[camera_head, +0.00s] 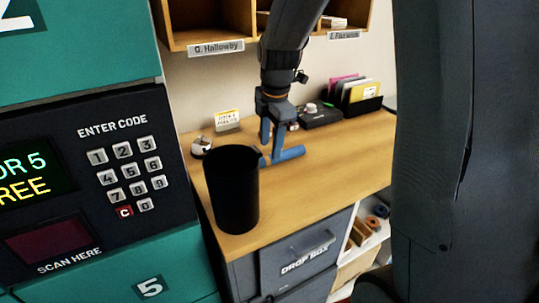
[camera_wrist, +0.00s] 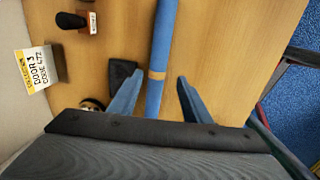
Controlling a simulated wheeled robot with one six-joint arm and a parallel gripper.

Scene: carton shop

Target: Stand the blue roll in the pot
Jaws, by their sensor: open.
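The blue roll (camera_head: 291,154) lies on its side on the wooden desk, just behind and to the right of the pot. In the wrist view the roll (camera_wrist: 161,50) runs lengthwise and has a tan band around it. The pot (camera_head: 232,192) is a tall black cylinder standing upright at the desk's front left; its inside is dark. My gripper (camera_head: 271,150) is low over the roll and points down. In the wrist view its open fingers (camera_wrist: 158,97) are on either side of the roll, with gaps showing; I cannot tell its exact height.
A code card (camera_head: 227,119) stands at the back left. A black box (camera_head: 320,115) and a file holder (camera_head: 362,103) stand at the back right. A teal locker with a keypad (camera_head: 124,175) borders the desk's left. The desk's right front is clear.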

